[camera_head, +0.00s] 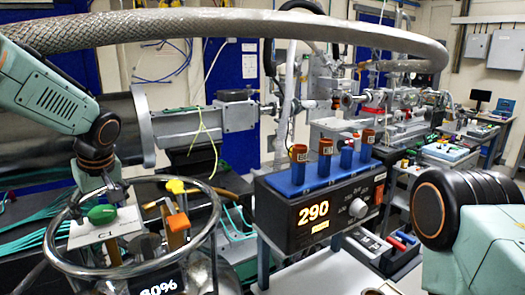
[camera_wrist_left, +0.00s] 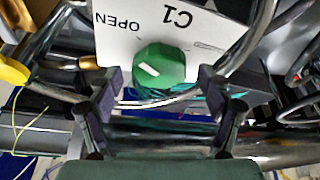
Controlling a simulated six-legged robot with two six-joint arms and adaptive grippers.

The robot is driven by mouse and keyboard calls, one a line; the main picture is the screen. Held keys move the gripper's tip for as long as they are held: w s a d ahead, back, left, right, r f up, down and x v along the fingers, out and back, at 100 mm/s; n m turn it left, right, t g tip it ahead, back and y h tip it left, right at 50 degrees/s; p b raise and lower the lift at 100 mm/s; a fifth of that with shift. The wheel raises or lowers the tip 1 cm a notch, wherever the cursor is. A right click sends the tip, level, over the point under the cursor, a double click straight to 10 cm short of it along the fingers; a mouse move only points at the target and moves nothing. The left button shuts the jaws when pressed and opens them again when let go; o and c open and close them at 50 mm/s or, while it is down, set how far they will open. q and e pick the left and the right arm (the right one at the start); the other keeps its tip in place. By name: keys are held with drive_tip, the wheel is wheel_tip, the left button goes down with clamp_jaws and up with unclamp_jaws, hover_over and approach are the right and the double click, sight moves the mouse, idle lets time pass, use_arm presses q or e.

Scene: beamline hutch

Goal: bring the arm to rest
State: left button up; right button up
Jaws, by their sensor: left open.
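My left arm (camera_head: 45,90) comes in from the left and reaches down. Its gripper (camera_head: 114,190) is above a white panel (camera_head: 78,236) marked C1 and close to a green knob (camera_head: 101,214). In the left wrist view the open gripper (camera_wrist_left: 158,82) has its two fingers apart, with the green knob (camera_wrist_left: 160,66) showing between and beyond them. I see no contact with the knob. The panel (camera_wrist_left: 215,28) there reads OPEN and C1. My right arm (camera_head: 455,210) shows at the right edge, but its gripper is out of view.
A round metal rail (camera_head: 62,262) circles the panel and nearby valves with yellow and orange handles (camera_head: 178,221). A black controller (camera_head: 285,195) showing 290 carries a blue rack (camera_head: 308,178) with several tubes. A thick braided hose (camera_head: 250,22) arches overhead.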

use_arm(q)
drive_tip(key=m+p, duration=0.1)
drive_tip(key=m+h, duration=0.1)
drive_tip(key=shift+s+r+m+t+p, duration=0.1)
drive_tip(key=shift+r+m+t+p, duration=0.1)
drive_tip(key=shift+m+t+p, duration=0.15)
drive_tip(key=shift+a+m+t+h+p, duration=0.15)
drive_tip(key=shift+m+t+h+p, duration=0.15)
drive_tip(key=shift+m+p, duration=0.8)
drive_tip(key=shift+m+h+p, duration=0.4)
drive_tip(key=shift+m+p, duration=0.75)
drive_tip(key=shift+m, duration=0.1)
drive_tip(key=shift+f+m+h+p, duration=0.1)
drive_tip(key=shift+m+h+p, duration=0.2)
drive_tip(key=shift+m+p, duration=0.35)
drive_tip(key=shift+a+m+h, duration=0.1)
drive_tip(key=shift+m+h, duration=0.2)
drive_tip(key=shift+m, duration=0.45)
drive_tip(key=shift+f+m, duration=0.1)
drive_tip(key=shift+m, duration=0.2)
drive_tip(key=shift+t+p, duration=0.25)
drive_tip(key=shift+p, duration=0.05)
